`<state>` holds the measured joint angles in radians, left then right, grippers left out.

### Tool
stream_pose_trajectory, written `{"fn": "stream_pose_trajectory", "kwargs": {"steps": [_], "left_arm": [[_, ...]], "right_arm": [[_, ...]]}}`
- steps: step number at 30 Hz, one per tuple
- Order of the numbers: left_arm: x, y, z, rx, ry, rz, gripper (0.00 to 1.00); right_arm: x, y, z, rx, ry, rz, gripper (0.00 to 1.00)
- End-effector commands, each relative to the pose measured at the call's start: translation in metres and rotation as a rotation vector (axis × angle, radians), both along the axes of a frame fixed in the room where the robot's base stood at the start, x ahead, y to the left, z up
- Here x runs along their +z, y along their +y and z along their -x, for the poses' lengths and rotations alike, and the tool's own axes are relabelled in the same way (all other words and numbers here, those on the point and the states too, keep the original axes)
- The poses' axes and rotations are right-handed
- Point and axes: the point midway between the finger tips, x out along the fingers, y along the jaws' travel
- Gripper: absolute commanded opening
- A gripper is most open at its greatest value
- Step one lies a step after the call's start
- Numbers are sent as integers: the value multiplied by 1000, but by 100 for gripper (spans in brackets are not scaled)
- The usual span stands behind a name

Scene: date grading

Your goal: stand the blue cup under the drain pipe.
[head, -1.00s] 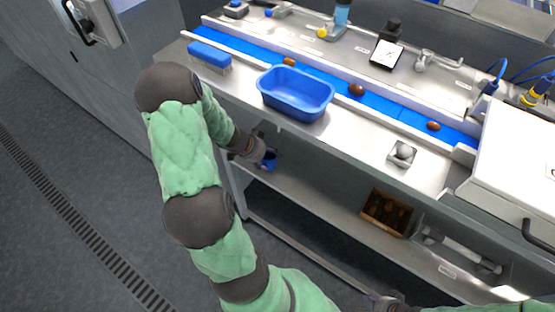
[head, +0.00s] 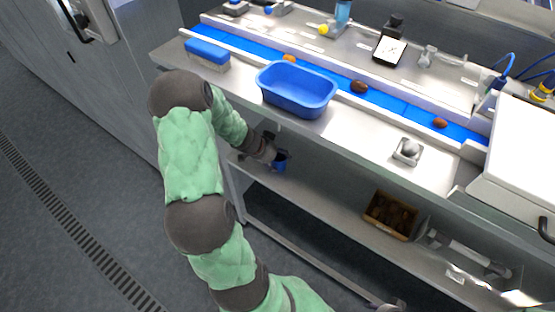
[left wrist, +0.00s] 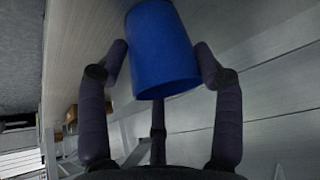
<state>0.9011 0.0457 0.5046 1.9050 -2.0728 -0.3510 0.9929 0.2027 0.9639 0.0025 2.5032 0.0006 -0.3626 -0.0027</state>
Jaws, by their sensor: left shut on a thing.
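The blue cup (head: 281,161) is below the bench top, near the bench's left end and over the lower shelf. My left gripper (head: 271,153) is shut on it. I cannot tell in the head view whether the cup touches the shelf. A small dark piece above the gripper, under the bench edge, is too unclear to name as the drain pipe. My right gripper is not in view.
The lower shelf (head: 322,208) has free room between the cup and a wooden box (head: 391,215) of dark things. A blue tub (head: 296,88) stands on the bench top above. A blue belt with several dates runs behind it. The bench edge overhangs the shelf.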

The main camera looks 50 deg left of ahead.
Motion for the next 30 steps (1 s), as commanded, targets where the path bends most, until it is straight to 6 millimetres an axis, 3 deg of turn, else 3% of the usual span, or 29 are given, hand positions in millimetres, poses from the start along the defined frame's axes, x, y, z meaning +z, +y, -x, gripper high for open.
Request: {"fn": "stream_pose_trajectory", "kwargs": {"steps": [5,6,8,9,22,30], "left_arm": [[-2,0,0,1,0,1,42],[-3,0,0,1,0,1,69],[-3,0,0,1,0,1,86],[-3,0,0,1,0,1,90],[2,0,0,-1,0,-1,90],[36,5,20,3,0,-1,90]], "right_arm": [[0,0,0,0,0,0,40],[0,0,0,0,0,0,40],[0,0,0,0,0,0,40],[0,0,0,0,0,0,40],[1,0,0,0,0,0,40],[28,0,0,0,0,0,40]]}}
